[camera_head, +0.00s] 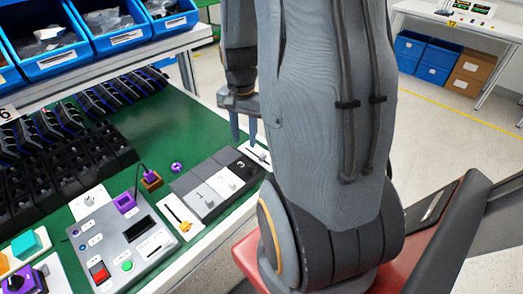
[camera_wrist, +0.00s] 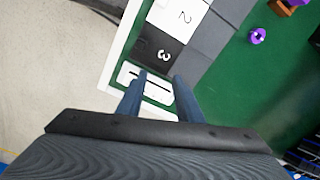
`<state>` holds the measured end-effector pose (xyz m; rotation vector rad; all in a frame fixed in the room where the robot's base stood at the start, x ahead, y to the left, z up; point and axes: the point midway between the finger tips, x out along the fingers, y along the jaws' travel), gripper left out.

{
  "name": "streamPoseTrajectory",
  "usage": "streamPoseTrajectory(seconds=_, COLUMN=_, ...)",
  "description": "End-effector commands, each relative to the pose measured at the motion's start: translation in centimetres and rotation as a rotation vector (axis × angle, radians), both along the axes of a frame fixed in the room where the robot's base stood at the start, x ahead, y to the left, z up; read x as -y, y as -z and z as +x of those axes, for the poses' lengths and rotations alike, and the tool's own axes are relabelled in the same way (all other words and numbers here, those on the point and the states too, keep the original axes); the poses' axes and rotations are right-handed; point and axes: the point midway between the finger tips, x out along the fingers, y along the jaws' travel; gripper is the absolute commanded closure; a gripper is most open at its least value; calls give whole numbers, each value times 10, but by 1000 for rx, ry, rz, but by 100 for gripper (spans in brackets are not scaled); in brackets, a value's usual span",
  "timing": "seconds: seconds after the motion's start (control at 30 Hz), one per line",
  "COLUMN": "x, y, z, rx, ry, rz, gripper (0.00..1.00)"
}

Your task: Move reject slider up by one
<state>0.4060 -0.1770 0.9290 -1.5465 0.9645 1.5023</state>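A white plate with a dark slot (camera_wrist: 158,86) lies beside the black panel marked 3 in the wrist view. It also shows in the head view (camera_head: 261,154), partly hidden by my arm. I cannot read a reject label on it, and no knob is clearly visible. A second white plate with a yellow slider (camera_head: 180,214) stands at the other end of the numbered panels. My gripper (camera_head: 243,139) is open with its fingers pointing down over the slotted plate. In the wrist view the fingertips (camera_wrist: 160,77) are apart with nothing visibly held between them.
Numbered panels, including the black one marked 3 (camera_wrist: 157,47), lie on the green table (camera_head: 190,115). A grey control box (camera_head: 125,240) with buttons stands at the lower left. Blue bins (camera_head: 45,55) line the shelf behind. My arm hides much of the right side.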

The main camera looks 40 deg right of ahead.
Motion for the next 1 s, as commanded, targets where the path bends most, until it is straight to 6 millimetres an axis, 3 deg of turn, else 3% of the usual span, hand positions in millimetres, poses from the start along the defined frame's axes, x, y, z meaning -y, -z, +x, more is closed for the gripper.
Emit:
streamPoseTrajectory(seconds=0.03, x=19, y=6, z=-4, rx=-8, ry=100, rz=6, gripper=67)
streamPoseTrajectory(seconds=0.1, x=38, y=13, z=-7, rx=-15, ry=214, rz=10, gripper=67)
streamPoseTrajectory(seconds=0.27, x=61, y=22, z=-11, rx=-22, ry=350, rz=15, gripper=67)
streamPoseTrajectory(seconds=1.0, x=62, y=97, z=-12, rx=-22, ry=362, rz=15, gripper=67)
